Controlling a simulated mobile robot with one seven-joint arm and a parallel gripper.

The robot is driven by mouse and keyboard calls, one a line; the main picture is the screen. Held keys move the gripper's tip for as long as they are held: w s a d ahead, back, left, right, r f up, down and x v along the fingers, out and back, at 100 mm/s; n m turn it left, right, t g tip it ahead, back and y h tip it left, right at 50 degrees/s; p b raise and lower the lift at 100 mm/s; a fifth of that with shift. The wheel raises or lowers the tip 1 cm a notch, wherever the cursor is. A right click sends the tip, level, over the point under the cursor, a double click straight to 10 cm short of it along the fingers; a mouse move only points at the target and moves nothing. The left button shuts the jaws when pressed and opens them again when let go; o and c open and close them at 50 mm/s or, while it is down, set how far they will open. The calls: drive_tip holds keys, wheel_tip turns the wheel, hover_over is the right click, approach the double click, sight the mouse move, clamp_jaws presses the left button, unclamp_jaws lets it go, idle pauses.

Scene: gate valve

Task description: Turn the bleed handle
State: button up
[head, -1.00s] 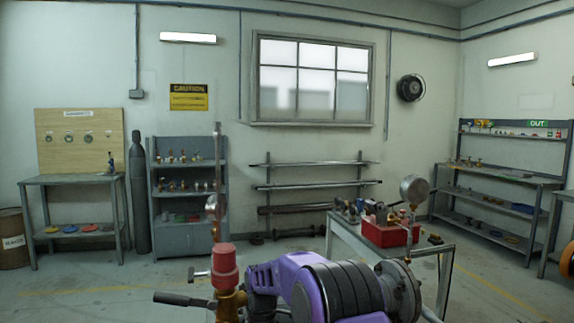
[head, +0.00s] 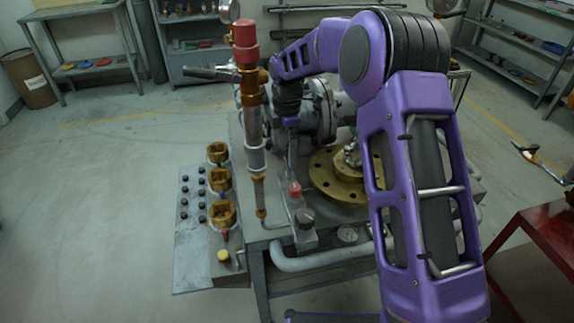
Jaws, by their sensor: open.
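A vertical brass and steel pipe assembly (head: 254,125) with a red cap (head: 245,40) stands left of centre. A dark lever handle (head: 205,73) sticks out to its left near the top. A small red knob (head: 294,189) and a dark knob (head: 304,218) sit on a grey block at the pipe's foot. I cannot tell which of these is the bleed handle. My purple arm rises at right and bends over to the left. My gripper (head: 291,158) points down, small and partly lost against the valve body; it is open, above the red knob and apart from the lever.
A grey valve body (head: 312,112) and a brass flange (head: 335,188) stand on the bench behind my forearm. A side panel (head: 190,262) carries several brass fittings and black buttons. A red table (head: 535,240) is at right. The floor at left is clear.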

sight(287, 159)
wheel_tip(287, 159, down, 5)
idle(0.3)
clamp_jaws()
idle(0.4)
